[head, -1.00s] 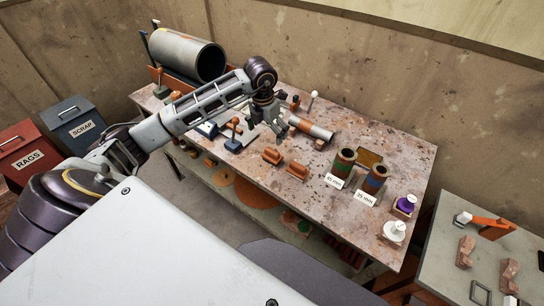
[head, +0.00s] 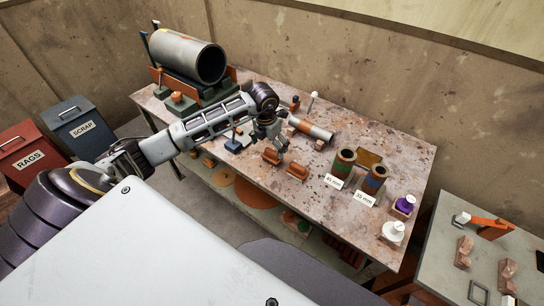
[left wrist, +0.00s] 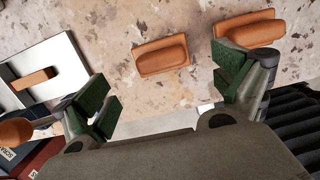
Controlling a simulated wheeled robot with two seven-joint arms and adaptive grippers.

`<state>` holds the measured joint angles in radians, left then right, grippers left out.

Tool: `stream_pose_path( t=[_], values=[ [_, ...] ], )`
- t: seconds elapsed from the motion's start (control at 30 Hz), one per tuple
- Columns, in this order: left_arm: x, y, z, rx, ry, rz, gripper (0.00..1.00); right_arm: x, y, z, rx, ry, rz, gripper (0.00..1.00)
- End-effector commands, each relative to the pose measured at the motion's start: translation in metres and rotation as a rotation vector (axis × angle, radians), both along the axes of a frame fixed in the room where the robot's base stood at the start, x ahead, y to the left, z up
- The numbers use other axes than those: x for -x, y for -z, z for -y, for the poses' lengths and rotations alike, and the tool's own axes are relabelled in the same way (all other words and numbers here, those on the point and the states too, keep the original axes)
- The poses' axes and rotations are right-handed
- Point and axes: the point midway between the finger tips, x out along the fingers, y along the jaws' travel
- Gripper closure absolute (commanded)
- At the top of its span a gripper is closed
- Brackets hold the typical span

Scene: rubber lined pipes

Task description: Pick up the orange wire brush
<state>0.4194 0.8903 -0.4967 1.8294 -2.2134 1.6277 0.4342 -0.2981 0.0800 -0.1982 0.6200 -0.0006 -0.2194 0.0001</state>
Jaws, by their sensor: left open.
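Two similar orange block-shaped pieces lie on the rusty workbench: the left orange piece (head: 271,156) and the right orange piece (head: 297,170). They also show in the left wrist view, as one orange piece (left wrist: 162,55) near the middle and another (left wrist: 248,29) at upper right. No bristles are visible, so I cannot tell which, if either, is the wire brush. My left gripper (head: 272,139) hangs just behind the left piece in the head view. Its green-padded fingers (left wrist: 170,95) are spread open and empty, apart from both pieces. My right gripper is not in view.
A large grey pipe (head: 186,56) lies on a stand at the back left. A striped pipe (head: 312,130) lies behind the orange pieces. The bench (head: 400,160) has bare surface at right.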

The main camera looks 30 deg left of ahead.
Motion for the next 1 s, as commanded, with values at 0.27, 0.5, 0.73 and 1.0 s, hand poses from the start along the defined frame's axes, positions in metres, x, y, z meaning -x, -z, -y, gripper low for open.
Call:
stream_pose_path(
  t=[0.27,0.5,0.73,1.0],
  values=[
    [-0.001,0.012,0.000,-0.001,0.000,0.000,0.04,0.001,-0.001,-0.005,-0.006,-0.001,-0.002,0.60],
    [-0.001,0.012,0.000,-0.001,0.000,0.000,0.04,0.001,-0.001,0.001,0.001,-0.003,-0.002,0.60],
    [-0.003,0.021,0.001,0.000,-0.001,-0.002,0.04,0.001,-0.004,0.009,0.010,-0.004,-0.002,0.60],
    [-0.008,0.048,0.004,0.001,-0.002,-0.003,0.04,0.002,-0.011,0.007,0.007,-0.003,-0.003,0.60]
  ],
)
